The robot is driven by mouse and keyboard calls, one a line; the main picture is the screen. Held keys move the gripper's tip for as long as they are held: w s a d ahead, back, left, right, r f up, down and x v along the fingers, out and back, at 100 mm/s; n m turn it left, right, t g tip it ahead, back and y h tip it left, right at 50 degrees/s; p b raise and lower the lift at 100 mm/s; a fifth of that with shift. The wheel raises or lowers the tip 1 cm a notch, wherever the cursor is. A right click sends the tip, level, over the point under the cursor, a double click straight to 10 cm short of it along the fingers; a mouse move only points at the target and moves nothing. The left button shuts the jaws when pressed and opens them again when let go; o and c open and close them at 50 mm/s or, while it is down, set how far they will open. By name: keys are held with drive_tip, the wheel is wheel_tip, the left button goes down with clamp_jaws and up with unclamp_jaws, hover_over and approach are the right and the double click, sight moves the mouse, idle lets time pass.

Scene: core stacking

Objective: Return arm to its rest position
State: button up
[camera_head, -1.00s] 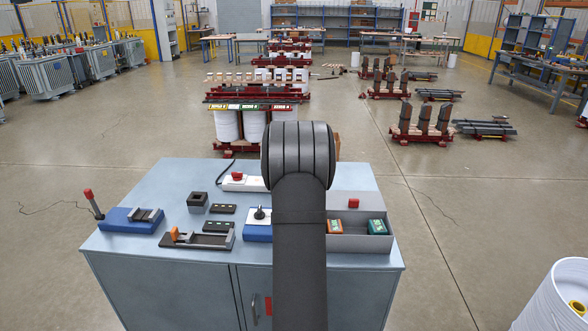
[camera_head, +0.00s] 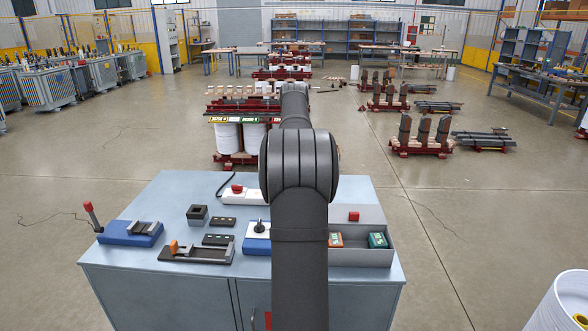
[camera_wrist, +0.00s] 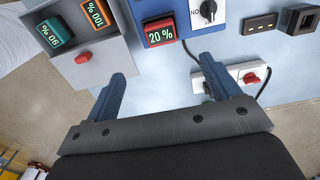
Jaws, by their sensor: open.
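My gripper (camera_wrist: 164,68) shows in the wrist view with two blue fingers spread apart and nothing between them. In the head view my own arm covers the middle of the picture and hides the gripper. The cabinet (camera_head: 150,290) stands in front of me.
A grey tray (camera_head: 362,258) holds an orange block (camera_wrist: 97,13) and a green block (camera_wrist: 55,32). A blue switch box (camera_wrist: 235,8), a red "20 %" block (camera_wrist: 160,32), a power strip (camera_head: 240,196), a blue lever fixture (camera_head: 130,233) and a clamp (camera_head: 195,254) are nearby.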

wheel_tip(320, 180, down, 18)
drive_tip(key=shift+r, duration=0.4)
idle(0.4)
drive_tip(key=shift+r, duration=0.1)
wheel_tip(320, 180, up, 16)
wheel_tip(320, 180, down, 17)
drive_tip(key=shift+r, duration=0.15)
wheel_tip(320, 180, up, 8)
drive_tip(key=shift+f, duration=0.25)
drive_tip(key=shift+r, duration=0.6)
idle(1.0)
